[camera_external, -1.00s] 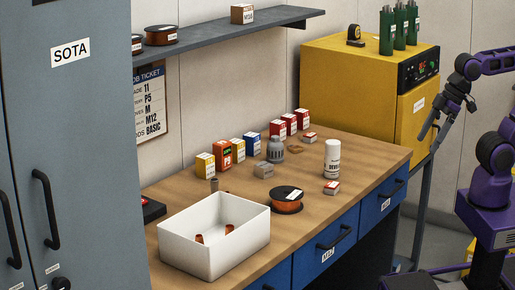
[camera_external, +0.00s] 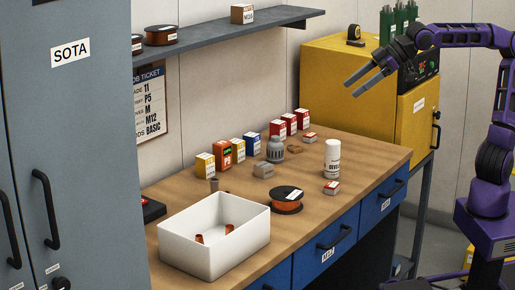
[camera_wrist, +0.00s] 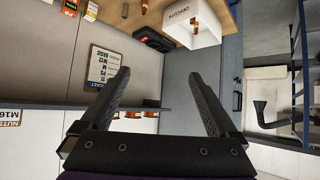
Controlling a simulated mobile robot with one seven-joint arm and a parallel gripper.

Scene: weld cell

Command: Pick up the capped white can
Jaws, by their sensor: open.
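The capped white can (camera_external: 332,160) stands upright on the wooden workbench (camera_external: 300,243), toward its right end, with dark lettering on its side. I do not see it in the wrist view. My gripper (camera_external: 349,90) is raised above the bench, in front of the yellow cabinet, higher than the can and apart from it. Its two fingers are spread with nothing between them. In the wrist view my gripper (camera_wrist: 160,82) also shows open and empty, with the shelf and job ticket beyond it.
Beside the can are a small box (camera_external: 331,188), a wire spool (camera_external: 287,201) and a grey nozzle-like part (camera_external: 275,150). A white bin (camera_external: 209,262) stands at the bench's front left. Several small boxes line the wall. A shelf (camera_external: 215,38) overhangs the back.

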